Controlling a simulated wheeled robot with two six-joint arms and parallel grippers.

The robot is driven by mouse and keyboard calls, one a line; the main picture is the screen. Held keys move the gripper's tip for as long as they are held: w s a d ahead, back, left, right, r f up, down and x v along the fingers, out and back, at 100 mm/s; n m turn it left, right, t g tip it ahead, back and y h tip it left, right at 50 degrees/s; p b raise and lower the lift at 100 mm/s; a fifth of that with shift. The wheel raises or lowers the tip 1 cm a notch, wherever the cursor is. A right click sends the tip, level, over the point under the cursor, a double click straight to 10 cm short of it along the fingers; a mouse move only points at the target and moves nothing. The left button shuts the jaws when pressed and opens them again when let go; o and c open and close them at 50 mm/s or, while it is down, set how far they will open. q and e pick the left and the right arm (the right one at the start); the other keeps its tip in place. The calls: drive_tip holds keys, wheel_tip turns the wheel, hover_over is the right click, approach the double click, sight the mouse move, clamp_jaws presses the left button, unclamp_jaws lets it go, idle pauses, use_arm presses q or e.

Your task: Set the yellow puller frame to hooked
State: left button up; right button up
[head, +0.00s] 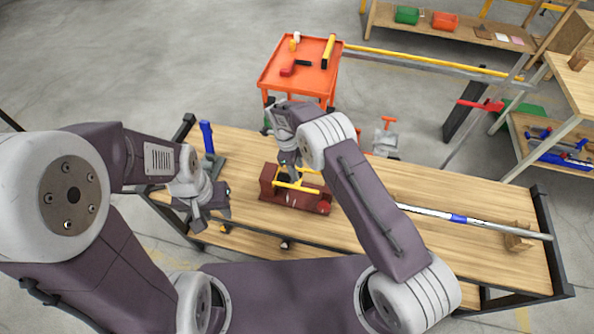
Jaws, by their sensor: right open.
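The yellow puller frame (300,187) shows as thin yellow bars on a dark red block-like device (272,187) on the wooden workbench. My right gripper (290,172) is open, pointing down directly over the frame. Its fingers hide part of the frame, and I cannot tell whether they touch it. Whether the frame is hooked cannot be told from this view. My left gripper (213,212) hangs near the bench's front left edge, left of the red device and apart from it. I cannot tell its jaw opening.
A blue-handled tool (207,137) stands at the bench's back left. A long bar with a blue band (458,218) lies at the right, by a wooden block (518,236). An orange cart (288,77) stands behind the bench. Some bare bench top (440,185) lies right of my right arm.

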wheel_tip(320, 180, up, 8)
drive_tip(key=a+b, duration=0.1)
drive_tip(key=shift+w+a+f, duration=0.25)
